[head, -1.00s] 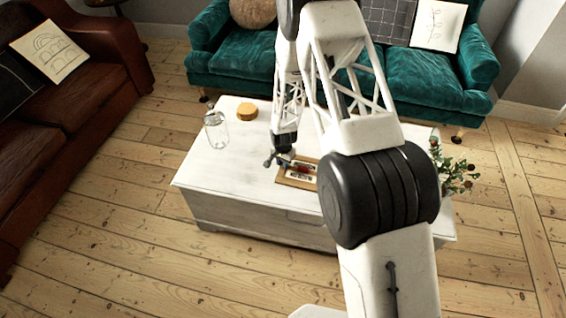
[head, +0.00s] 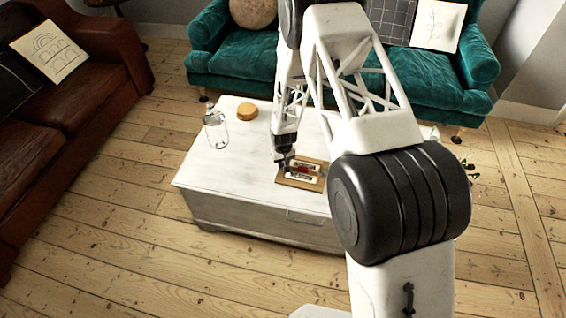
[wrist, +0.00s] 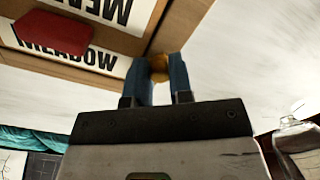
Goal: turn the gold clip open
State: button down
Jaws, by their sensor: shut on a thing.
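The gold clip (wrist: 159,67) shows in the wrist view as a small rounded gold piece at the edge of a wooden board. My gripper (wrist: 164,75) is shut on it, with one blue finger on each side. The fingers hide part of the clip, and its angle cannot be told. The board (head: 289,182) lies on the white chest at the tip of my gripper (head: 282,163) in the head view. It carries white strips with dark lettering and a red piece (wrist: 55,34) between them. The clip is too small to make out in the head view.
A clear glass bottle (head: 217,132) and a round orange-yellow block (head: 247,111) stand on the white chest (head: 225,180), left of my gripper. A plant (head: 470,170) is mostly behind my arm. The chest's front left top is clear.

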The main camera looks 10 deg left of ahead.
jog(key=n, duration=0.3)
jog(key=shift+n, duration=0.4)
jog(key=n, duration=0.4)
dwell(0.3)
jog(key=c, duration=1)
grip_release()
jog(key=shift+r, duration=0.15)
jog(key=shift+r, duration=3.75)
jog(key=shift+r, duration=0.1)
